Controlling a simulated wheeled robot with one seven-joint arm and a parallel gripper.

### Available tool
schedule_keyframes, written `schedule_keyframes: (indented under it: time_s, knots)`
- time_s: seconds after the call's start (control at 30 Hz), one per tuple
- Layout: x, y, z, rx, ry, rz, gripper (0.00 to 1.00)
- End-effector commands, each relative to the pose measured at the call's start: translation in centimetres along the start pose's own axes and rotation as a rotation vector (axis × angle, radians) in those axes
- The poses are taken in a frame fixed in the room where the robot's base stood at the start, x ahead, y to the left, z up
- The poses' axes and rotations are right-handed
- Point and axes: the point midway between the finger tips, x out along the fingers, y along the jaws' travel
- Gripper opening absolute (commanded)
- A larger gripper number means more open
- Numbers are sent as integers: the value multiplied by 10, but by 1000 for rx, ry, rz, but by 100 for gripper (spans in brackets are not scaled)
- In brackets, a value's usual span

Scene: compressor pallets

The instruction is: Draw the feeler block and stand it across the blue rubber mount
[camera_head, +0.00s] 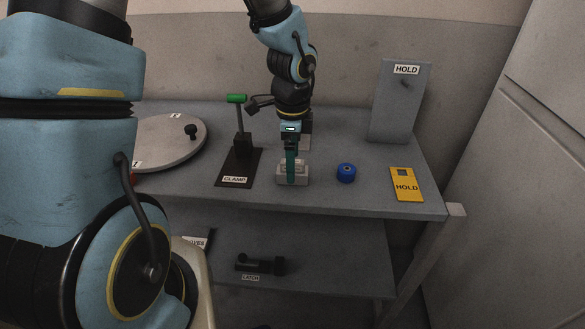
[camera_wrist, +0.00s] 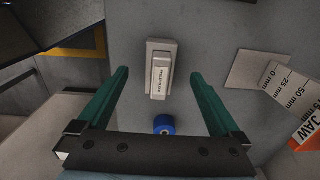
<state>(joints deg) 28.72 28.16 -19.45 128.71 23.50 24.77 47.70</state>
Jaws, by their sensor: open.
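The feeler block (camera_wrist: 160,80) is a pale grey labelled piece seated in a light grey holder (camera_wrist: 151,45) in the wrist view. In the head view the holder (camera_head: 284,181) is on the bench near its front edge, partly hidden by my fingers. The blue rubber mount (camera_head: 346,173) is a short round piece on the bench to the right of the holder; it also shows in the wrist view (camera_wrist: 164,125). My gripper (camera_wrist: 157,75) is open and empty, its teal fingers apart on either side of the block in that view. Whether the fingertips reach down beside the block I cannot tell.
A green-handled clamp (camera_head: 239,140) on a dark plate stands left of the holder. A round grey disc (camera_head: 165,142) is at left. Bare bench surrounds the mount.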

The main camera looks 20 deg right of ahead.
Motion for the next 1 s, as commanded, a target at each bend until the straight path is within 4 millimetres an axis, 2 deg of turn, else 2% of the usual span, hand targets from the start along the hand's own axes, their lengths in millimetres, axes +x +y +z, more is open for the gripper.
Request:
schedule_keyframes:
  time_s: [0.07, 0.9, 1.0]
  knots:
    - [0, 0, 0, 0, 0, 0, 94]
    - [0, 0, 0, -1, 0, 0, 0]
    - [0, 0, 0, -1, 0, 0, 0]
